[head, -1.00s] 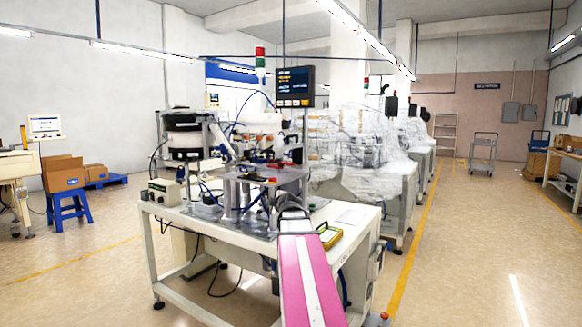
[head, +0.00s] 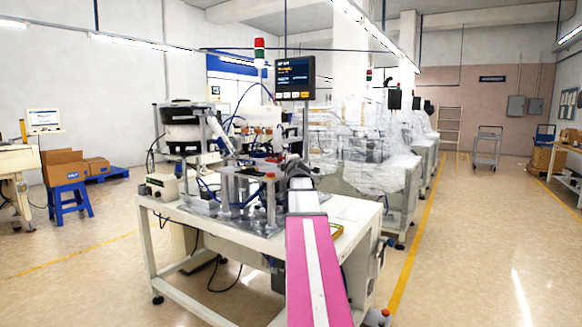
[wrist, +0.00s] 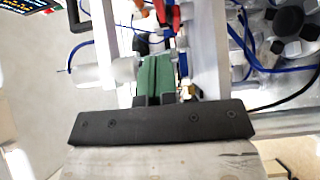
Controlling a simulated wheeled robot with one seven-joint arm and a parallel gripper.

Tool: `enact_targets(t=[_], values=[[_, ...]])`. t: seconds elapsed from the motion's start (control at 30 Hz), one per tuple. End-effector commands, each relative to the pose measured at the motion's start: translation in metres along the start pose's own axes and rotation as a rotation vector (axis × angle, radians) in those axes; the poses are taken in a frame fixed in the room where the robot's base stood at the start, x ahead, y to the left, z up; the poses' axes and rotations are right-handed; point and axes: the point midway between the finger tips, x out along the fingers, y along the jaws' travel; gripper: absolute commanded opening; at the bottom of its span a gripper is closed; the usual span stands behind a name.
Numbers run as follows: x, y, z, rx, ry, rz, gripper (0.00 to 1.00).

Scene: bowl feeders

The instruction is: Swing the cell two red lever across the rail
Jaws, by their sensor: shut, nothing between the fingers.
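In the wrist view my gripper (wrist: 155,62) shows as two green fingers pressed together, extending from a dark bar, with nothing between them. Red parts (wrist: 165,14) show just beyond the fingertips, among metal fittings; I cannot tell which is the cell two lever. They look close to the tips, but contact is not clear. In the head view my arm's end covers the right part of the bench machine, and the fingers are hidden. A small red part (head: 270,174) shows on the machine's plate left of my arm. I cannot make out the rail with certainty.
The bench (head: 190,222) carries the feeder bowl (head: 186,128), a control box (head: 162,187) and a monitor (head: 295,78) on a post. Blue hoses and a pale upright plate (wrist: 208,60) crowd the fingers. Plastic-wrapped machines (head: 360,140) stand behind.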

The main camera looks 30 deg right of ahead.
Motion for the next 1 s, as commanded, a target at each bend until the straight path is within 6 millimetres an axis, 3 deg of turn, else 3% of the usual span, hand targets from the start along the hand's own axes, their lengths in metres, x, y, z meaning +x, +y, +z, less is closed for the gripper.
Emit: enact_targets(t=[0.03,0.2,0.4,1.0], values=[[0.015,0.001,0.001,0.0,0.001,0.0,0.0],[0.047,0.0,0.0,0.0,0.0,0.0,0.0],[0.063,0.0,0.023,0.0,-0.001,-0.001,0.0],[0.066,-0.001,0.028,0.0,0.0,-0.001,0.0]])
